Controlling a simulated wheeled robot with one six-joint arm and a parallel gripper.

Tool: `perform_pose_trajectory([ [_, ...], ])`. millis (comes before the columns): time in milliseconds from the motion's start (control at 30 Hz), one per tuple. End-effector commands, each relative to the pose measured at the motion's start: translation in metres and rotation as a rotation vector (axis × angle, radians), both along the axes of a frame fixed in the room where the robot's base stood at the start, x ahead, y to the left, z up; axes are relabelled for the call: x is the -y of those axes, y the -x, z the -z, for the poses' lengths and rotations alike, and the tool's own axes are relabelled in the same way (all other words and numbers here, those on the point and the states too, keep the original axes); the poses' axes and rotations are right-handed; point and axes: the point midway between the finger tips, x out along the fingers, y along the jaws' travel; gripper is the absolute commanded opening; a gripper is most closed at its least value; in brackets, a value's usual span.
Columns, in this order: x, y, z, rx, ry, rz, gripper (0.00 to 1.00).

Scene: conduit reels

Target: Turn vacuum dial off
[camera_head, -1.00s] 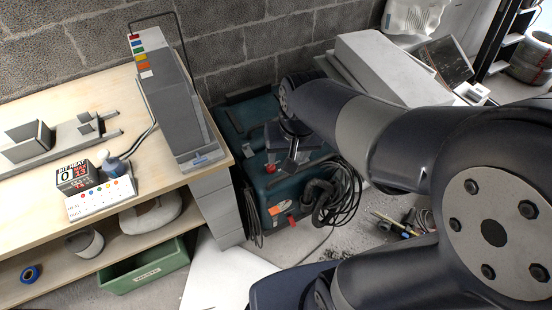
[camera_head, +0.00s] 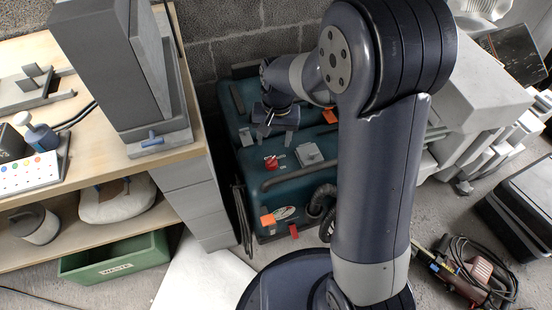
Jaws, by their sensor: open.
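The teal vacuum (camera_head: 240,177) stands on the floor against the block wall, beside the workbench. A small red dial (camera_head: 271,163) sits on its top, near a grey plate. Which way the dial points is too small to tell. My gripper (camera_head: 274,133) is open and empty, above the vacuum's top and a little behind the dial in the picture, apart from it. My arm hides the vacuum's right side.
The wooden workbench (camera_head: 186,100) with a tall grey device (camera_head: 116,70) stands left of the vacuum. A green crate (camera_head: 115,262) is below it. A black hose (camera_head: 322,195) hangs at the vacuum's front. A tool with a cord (camera_head: 483,272) lies on the floor at right.

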Motion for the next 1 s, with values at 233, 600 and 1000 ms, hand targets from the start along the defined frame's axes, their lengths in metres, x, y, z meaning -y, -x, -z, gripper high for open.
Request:
perform_pose_trajectory([
  [233, -0.002, 0.001, 0.042, -0.004, 0.001, 0.000, 0.55],
  [600, -0.006, 0.000, 0.097, -0.001, 0.000, -0.001, 0.55],
  [1000, -0.006, 0.000, 0.103, 0.001, 0.000, -0.001, 0.55],
])
